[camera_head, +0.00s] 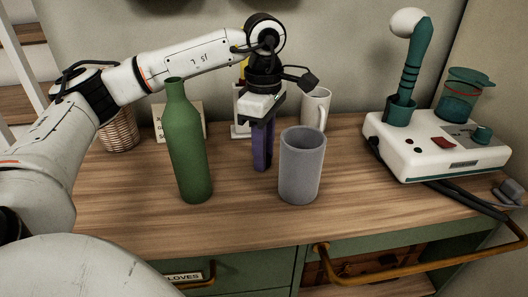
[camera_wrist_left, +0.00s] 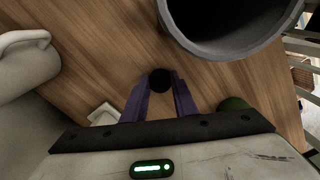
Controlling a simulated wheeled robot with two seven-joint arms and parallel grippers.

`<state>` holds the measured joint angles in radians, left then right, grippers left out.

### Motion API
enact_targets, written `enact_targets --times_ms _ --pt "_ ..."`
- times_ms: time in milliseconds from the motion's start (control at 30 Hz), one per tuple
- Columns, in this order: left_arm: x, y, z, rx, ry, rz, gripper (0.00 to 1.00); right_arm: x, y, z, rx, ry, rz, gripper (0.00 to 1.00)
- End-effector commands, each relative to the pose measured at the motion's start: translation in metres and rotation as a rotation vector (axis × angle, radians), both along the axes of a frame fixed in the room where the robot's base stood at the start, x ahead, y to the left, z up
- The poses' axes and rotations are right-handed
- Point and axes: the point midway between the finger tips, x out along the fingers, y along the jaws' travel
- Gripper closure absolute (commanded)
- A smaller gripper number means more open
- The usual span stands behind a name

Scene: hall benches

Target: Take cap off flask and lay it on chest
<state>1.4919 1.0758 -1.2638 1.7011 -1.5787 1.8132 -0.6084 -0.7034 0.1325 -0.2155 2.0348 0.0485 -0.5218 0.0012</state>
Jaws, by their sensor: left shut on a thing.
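The flask appears to be the tall green bottle (camera_head: 186,145), standing upright on the wooden top of the chest (camera_head: 240,222). No cap shows on its neck. A green part of it seems to show at the lower right of the wrist view (camera_wrist_left: 236,104). My left gripper (camera_head: 261,167) points down just right of the bottle, its purple fingertips low over the top, behind the grey cup. In the wrist view it is shut on a small round black cap (camera_wrist_left: 160,80). The cap is hidden in the head view. Whether it touches the wood I cannot tell. My right gripper is not in view.
The grey cup (camera_head: 301,168) stands close to the fingers, on their front right. A white mug (camera_head: 316,108) is behind. A white device (camera_head: 437,143) with a cable is at right; a basket (camera_head: 119,130) and small sign are behind left. Free wood lies along the front.

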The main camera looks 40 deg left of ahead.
Motion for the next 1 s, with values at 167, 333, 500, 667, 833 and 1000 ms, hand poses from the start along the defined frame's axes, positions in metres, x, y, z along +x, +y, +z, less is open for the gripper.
enact_targets --times_ms 167,333,500,667,833,1000 --pt "0.000 0.000 0.000 0.000 0.000 0.000 1.00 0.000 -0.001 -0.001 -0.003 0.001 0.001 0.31" --pt "0.000 0.000 -0.003 0.000 0.000 0.000 0.73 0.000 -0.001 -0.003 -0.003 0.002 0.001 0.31" --pt "0.000 0.000 -0.003 0.000 0.000 0.000 0.56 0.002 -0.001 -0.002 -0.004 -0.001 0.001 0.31" --pt "0.000 0.000 -0.002 0.000 0.000 0.000 0.56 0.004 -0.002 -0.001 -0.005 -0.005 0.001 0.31" --pt "0.001 0.000 0.005 0.000 -0.002 0.000 0.56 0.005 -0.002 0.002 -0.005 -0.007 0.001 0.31" --pt "0.001 -0.001 0.035 -0.001 -0.004 -0.001 0.56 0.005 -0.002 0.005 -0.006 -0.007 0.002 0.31"
